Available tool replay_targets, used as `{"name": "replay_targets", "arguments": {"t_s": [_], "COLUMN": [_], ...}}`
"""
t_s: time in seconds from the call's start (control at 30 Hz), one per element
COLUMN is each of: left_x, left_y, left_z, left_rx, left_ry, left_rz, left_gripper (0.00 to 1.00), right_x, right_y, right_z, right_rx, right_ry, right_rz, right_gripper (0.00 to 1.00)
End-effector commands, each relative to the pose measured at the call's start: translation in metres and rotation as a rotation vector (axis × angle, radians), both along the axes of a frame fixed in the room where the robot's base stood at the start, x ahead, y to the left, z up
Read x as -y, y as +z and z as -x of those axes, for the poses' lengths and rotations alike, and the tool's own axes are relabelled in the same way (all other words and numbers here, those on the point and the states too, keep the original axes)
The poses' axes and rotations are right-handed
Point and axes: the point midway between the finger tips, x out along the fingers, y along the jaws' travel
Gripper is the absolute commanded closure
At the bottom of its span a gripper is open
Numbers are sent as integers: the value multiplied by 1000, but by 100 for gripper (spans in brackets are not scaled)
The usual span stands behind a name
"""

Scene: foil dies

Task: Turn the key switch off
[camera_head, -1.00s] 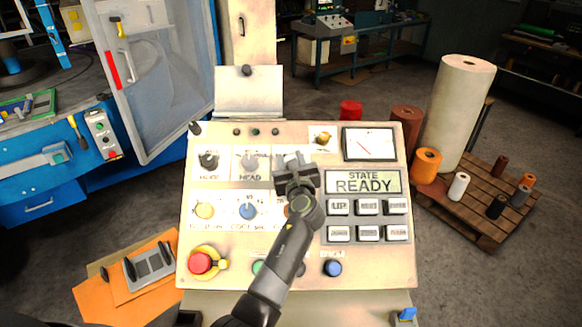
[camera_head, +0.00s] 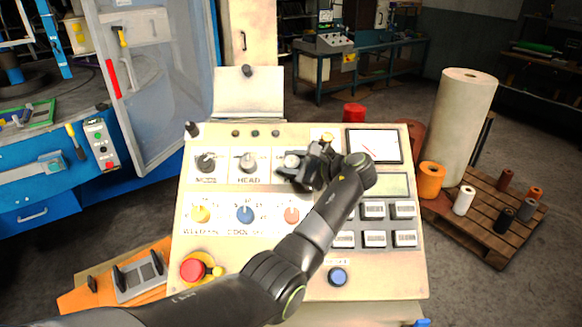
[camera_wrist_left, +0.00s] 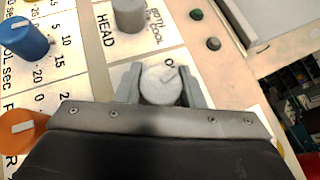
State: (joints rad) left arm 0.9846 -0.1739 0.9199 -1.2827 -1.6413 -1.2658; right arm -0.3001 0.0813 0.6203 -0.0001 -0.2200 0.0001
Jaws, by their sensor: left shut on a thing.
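The key switch, a round grey knob (camera_wrist_left: 160,84), is on the panel to the right of the HEAD knob. It also shows in the head view (camera_head: 291,161), partly covered by my gripper. My left gripper (camera_head: 294,168) is shut on it, with one finger on each side in the left wrist view (camera_wrist_left: 160,88). An "O" mark is printed just beyond the switch; the rest of its label is hidden. The display (camera_head: 392,184) is partly behind my arm, and its visible part is blank. My right gripper is not in view.
The HEAD knob (camera_head: 248,162) and MODE knob (camera_head: 206,162) are to the left. A gold knob (camera_head: 327,138) is close above my gripper.

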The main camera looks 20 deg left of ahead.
Motion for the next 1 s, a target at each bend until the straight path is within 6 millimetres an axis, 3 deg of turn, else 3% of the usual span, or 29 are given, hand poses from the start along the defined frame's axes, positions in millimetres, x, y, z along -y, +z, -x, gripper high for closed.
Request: {"name": "replay_targets", "arguments": {"t_s": [0.5, 1.0], "left_x": [0, 0], "left_y": [-2, -2], "left_z": [1, 1], "left_rx": [57, 69], "left_ry": [283, 339], "left_rz": [190, 229], "left_gripper": [88, 88], "right_x": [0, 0], "right_y": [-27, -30], "right_z": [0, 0], "right_rx": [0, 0], "right_ry": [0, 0], "right_rz": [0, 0], "right_gripper": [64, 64]}}
